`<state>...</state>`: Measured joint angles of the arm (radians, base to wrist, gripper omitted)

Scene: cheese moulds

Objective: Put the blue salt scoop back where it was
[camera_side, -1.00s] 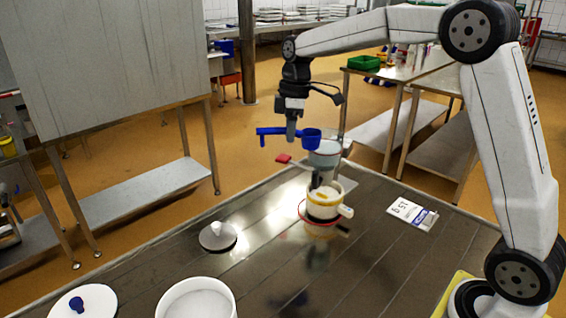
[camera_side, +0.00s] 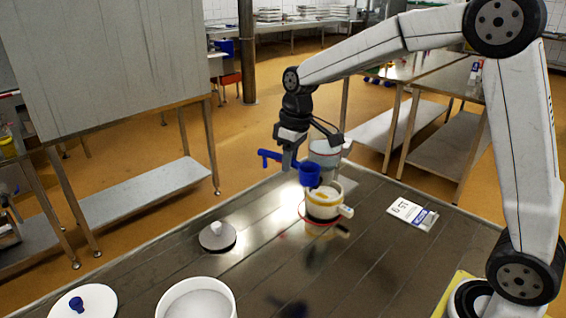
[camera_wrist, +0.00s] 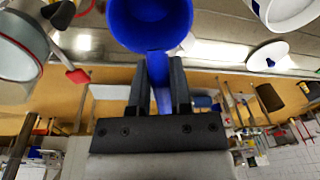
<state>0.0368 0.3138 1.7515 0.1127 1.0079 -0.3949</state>
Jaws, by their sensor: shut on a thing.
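The blue salt scoop (camera_side: 309,175) is held in the air by its handle. Its cup is above and just left of a cream mould (camera_side: 322,206) with a yellow rim and a side handle. In the wrist view the scoop's cup (camera_wrist: 150,22) fills the top middle. My gripper (camera_side: 291,163) is shut on the scoop's handle, and the two fingers (camera_wrist: 158,85) flank it in the wrist view. I cannot tell from these frames where the scoop was before.
A white tub (camera_side: 197,300) stands at the front, with a white lid with a blue knob (camera_side: 84,302) to its left. A grey container (camera_side: 325,152) stands behind the mould. A printed card (camera_side: 412,214) lies right.

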